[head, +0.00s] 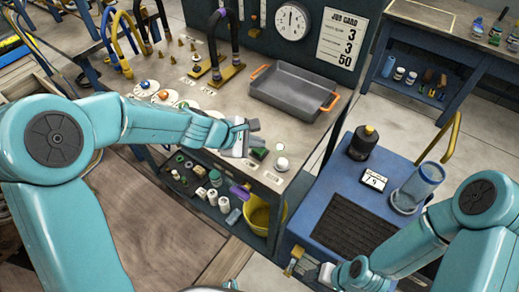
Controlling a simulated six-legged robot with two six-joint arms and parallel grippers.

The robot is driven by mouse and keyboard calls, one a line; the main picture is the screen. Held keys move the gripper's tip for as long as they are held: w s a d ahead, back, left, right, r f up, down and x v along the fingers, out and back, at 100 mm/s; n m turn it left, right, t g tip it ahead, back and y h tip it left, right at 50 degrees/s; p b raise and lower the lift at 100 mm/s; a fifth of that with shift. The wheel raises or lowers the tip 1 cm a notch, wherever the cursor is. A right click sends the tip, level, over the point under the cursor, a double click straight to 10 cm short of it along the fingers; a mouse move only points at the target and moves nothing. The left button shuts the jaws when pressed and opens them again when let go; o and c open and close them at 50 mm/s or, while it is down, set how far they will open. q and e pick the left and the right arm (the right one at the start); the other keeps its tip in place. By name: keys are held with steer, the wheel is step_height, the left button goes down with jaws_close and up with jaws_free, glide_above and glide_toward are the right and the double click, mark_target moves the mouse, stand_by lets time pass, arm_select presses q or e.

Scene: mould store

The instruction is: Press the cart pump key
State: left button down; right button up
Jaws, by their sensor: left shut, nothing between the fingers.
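The blue cart (322,205) stands at the right of the workbench. On its top are a small display (374,180), a black bottle-like part (362,143), a clear blue cylinder (417,188) and a dark ribbed mat (355,226). I cannot make out for certain which part is the pump key. My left gripper (246,133) is shut and empty, over the front right of the workbench, close to a green block (259,153) and apart from the cart. My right gripper (300,264) is low at the cart's front left corner, partly hidden; its fingers are unclear.
The workbench (215,98) carries a grey tray with orange handles (295,92), a round white knob (281,164) and several white discs. A shelf below holds jars, and a yellow bucket (262,214) is underneath. A second bench (440,35) stands at the back right, across open floor.

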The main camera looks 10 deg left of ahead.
mark_target(256, 150)
arm_select(q)
steer(key=shift+f, duration=0.25)
steer(key=shift+r, duration=0.1)
steer(key=shift+r+p, duration=0.65)
steer(key=shift+r, duration=0.2)
step_height(256, 150, up, 6)
steer(key=p, duration=0.5)
stand_by(0.4)
